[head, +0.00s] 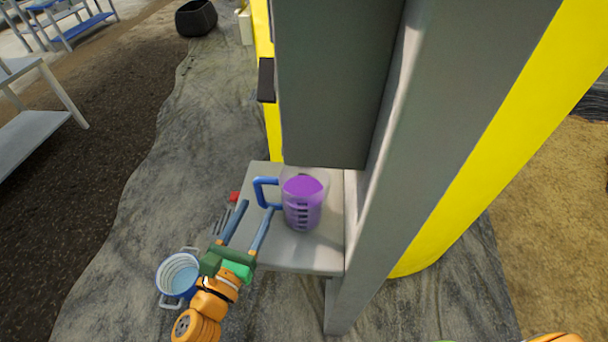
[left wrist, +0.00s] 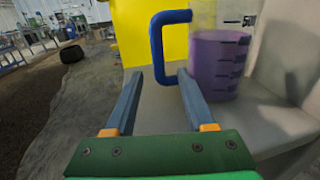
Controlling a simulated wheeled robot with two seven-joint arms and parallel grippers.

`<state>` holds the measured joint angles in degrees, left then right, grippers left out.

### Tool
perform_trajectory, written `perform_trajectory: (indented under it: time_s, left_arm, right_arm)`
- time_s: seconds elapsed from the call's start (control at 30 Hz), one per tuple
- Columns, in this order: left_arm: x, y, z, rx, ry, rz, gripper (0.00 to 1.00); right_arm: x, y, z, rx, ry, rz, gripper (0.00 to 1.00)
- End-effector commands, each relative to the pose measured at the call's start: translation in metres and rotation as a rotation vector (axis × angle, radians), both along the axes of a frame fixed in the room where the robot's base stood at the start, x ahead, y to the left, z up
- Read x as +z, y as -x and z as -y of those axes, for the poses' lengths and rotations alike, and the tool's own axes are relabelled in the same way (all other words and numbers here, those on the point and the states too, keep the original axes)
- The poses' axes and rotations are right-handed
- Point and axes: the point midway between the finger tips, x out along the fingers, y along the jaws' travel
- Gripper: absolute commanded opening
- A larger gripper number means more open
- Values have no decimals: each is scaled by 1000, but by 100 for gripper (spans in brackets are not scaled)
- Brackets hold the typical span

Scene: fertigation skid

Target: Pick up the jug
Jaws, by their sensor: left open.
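The jug (head: 302,205) is clear with dark graduation marks, a blue handle and purple liquid inside. It stands upright on a small grey shelf (head: 310,258), its handle pointing left. My left gripper (head: 257,206) is open, its two blue fingers reaching toward the handle. In the left wrist view the jug (left wrist: 215,65) is at the upper right. The handle's lower part lies near the tip of the right finger of my left gripper (left wrist: 157,80); I cannot tell whether they touch. My right gripper is not in view.
A grey cabinet (head: 335,80) hangs just above and behind the jug, and a grey post (head: 400,150) stands to its right. A blue and white bucket (head: 178,275) is on the floor left of the shelf. A small red item (head: 234,197) is at the shelf's left edge.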

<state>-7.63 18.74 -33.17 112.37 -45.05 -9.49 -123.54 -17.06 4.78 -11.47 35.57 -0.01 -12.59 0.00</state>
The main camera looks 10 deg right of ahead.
Motion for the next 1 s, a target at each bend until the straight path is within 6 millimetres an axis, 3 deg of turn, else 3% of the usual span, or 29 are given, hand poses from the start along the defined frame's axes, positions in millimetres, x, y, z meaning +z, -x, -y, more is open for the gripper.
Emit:
perform_trajectory:
  time_s: [0.17,0.4,0.67,0.9,1.0]
  left_arm:
    - [1,-17,9,1,2,1,55]
    - [-1,-56,31,1,1,0,55]
    - [-1,-62,34,0,1,-2,55]
    - [-1,-62,34,0,1,-2,0]
    - [-1,-62,34,1,1,-2,0]
  right_arm:
    - [1,0,2,1,3,1,100]
    - [-2,2,-1,-1,-1,-4,100]
    - [-2,2,-4,-2,-6,-4,100]
    - [-2,2,-4,-2,-6,-4,100]
    - [-2,2,-4,-2,-6,-4,100]
